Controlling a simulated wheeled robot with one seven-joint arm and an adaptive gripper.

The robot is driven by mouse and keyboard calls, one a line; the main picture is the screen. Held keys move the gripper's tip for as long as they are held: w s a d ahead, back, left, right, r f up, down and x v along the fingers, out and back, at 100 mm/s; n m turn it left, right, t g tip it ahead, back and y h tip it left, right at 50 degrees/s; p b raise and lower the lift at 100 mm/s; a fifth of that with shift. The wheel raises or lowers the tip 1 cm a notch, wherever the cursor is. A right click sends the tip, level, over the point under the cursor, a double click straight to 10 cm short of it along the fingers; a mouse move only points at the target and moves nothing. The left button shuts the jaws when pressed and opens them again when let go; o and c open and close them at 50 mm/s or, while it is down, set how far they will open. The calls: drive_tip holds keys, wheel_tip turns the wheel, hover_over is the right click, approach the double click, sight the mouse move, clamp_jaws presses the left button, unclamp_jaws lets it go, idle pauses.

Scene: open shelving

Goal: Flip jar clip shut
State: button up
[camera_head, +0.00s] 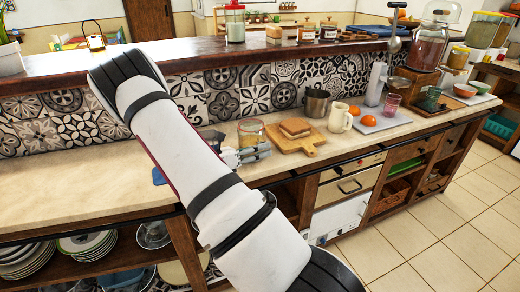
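A glass jar (250,133) with an amber-brown tint stands on the pale countertop, near the middle of the picture. Its clip is too small to make out. My gripper (258,152) is low over the counter, just in front of the jar, with its fingers pointing right. It overlaps the jar's lower part in the picture, and I cannot tell whether they touch. The fingers are too small to show whether they are open or shut. My white arm crosses the middle of the view and hides part of the counter left of the jar.
A wooden board (293,141) with bread-like slices lies right of the jar. A metal pot (316,103), a cream mug (340,118) and a tray (385,123) with oranges stand further right. A raised wooden ledge (290,51) runs behind. The counter's left part is mostly clear.

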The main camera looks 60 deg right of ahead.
drive_tip(key=shift+c, duration=0.3)
clamp_jaws()
drive_tip(key=shift+r+n, duration=0.1)
drive_tip(key=shift+n, duration=0.2)
drive_tip(key=shift+w+d+r+n, duration=0.25)
drive_tip(key=shift+w+r+n, duration=0.25)
drive_tip(key=shift+n, duration=1.75)
drive_tip(key=shift+w+d+r+n, duration=0.3)
drive_tip(key=shift+r+n, duration=0.35)
drive_tip(key=shift+n, duration=1.55)
drive_tip(key=shift+w+d+r+n, duration=0.15)
drive_tip(key=shift+w+r+n, duration=0.4)
drive_tip(key=shift+n, duration=1.7)
